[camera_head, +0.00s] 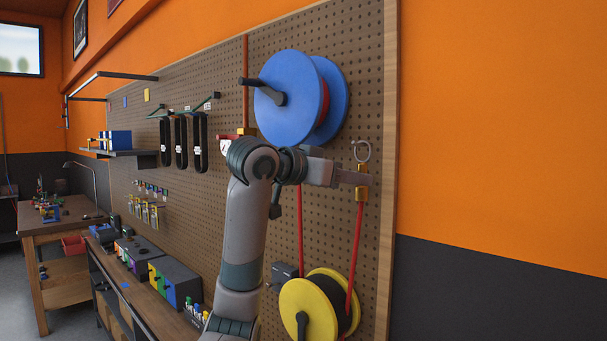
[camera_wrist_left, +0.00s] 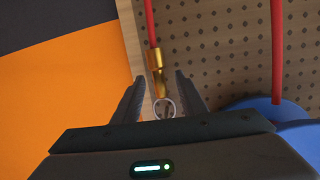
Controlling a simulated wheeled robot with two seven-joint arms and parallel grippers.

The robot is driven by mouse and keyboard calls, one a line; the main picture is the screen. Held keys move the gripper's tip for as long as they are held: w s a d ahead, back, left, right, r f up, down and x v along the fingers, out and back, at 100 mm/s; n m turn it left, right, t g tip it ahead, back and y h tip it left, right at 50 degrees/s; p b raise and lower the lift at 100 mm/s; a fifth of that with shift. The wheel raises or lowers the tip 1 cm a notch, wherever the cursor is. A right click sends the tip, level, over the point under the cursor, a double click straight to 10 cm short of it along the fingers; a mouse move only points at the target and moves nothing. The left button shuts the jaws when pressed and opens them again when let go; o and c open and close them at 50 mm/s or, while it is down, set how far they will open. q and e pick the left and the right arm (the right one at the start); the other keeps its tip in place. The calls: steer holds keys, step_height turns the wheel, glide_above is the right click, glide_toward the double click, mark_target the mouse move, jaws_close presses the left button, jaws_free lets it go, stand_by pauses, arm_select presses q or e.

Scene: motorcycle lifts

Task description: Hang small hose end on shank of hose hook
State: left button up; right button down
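A red hose (camera_head: 355,245) rises from the yellow reel to a brass hose end (camera_head: 361,190). A pale metal loop (camera_head: 361,151) shows just above it on the pegboard; I cannot tell whether it is the hook or part of the hose end. My left gripper (camera_head: 352,178) is level with the top of the brass end, one finger crossing in front. In the left wrist view the open fingers (camera_wrist_left: 158,82) stand either side of the brass end (camera_wrist_left: 156,62) and the ring (camera_wrist_left: 164,108), with gaps visible. The hook's shank is not clearly seen. My right gripper is out of view.
A blue reel (camera_head: 285,90) sits above my gripper and a yellow reel (camera_head: 310,308) below. The pegboard (camera_head: 376,100) ends just right of the brass end. Black tools (camera_head: 182,140) hang to the left; a bench with boxes (camera_head: 175,282) stands below.

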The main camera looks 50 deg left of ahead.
arm_select(q)
steer(key=s+r+b, duration=0.3)
steer(key=s+b, duration=0.1)
steer(key=s, duration=1.1)
steer(key=shift+w+f, duration=0.1)
